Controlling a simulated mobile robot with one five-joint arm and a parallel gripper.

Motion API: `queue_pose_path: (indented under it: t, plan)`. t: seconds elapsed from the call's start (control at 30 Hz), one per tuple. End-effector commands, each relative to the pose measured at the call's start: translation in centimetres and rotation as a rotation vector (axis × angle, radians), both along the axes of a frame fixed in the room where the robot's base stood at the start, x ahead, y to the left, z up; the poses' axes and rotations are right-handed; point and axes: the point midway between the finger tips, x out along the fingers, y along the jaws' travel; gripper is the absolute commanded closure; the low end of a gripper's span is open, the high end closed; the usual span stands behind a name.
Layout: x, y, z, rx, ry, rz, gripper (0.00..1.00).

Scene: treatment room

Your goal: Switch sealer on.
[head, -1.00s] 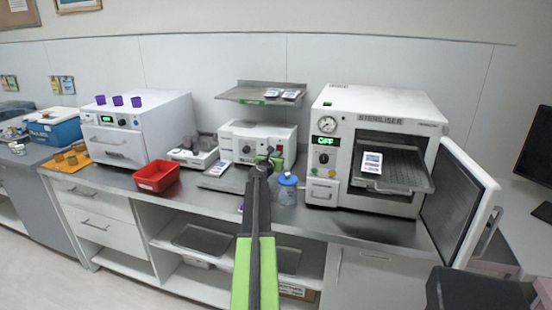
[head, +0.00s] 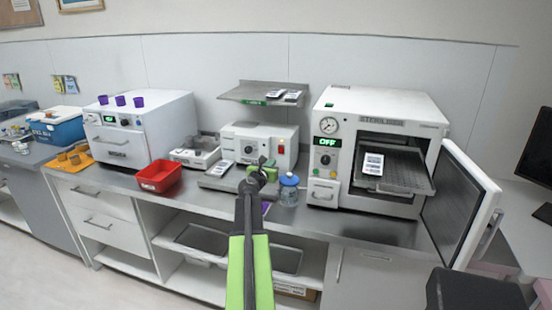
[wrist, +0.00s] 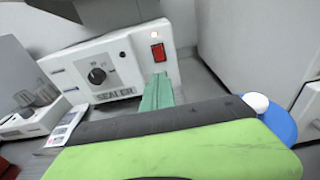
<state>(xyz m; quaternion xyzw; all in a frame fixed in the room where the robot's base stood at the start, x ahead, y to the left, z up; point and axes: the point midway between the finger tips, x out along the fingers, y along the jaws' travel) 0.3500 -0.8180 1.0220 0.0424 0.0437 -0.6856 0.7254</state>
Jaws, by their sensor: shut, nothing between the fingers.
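The sealer (head: 246,143) is a white box on the counter below a small shelf. In the wrist view its front (wrist: 112,62) shows the name SEALER, a black knob (wrist: 97,75) and a red rocker switch (wrist: 158,52). A small pale lamp (wrist: 154,34) sits above the switch. The red switch also shows in the head view (head: 281,149). My gripper (head: 266,164) is shut and empty in front of the sealer's right half. In the wrist view its green fingertips (wrist: 157,92) point up just below the switch, seemingly apart from it.
A blue-lidded jar (head: 288,190) stands close to the right of my gripper. The steriliser (head: 376,122), its door open and display reading OFF, stands farther right. A red tray (head: 158,176) and a white tub device (head: 195,154) are to the left. A shelf (head: 262,93) hangs above the sealer.

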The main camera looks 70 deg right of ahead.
Motion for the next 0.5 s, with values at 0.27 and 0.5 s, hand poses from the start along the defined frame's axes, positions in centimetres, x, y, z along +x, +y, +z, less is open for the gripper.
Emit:
queue_pose_path:
  t: [0.27,0.5]
  plan:
    - [-0.4,5.8,0.8,-0.001,0.001,0.0,1.0]
    - [-0.4,6.9,0.9,0.0,-0.001,0.0,1.0]
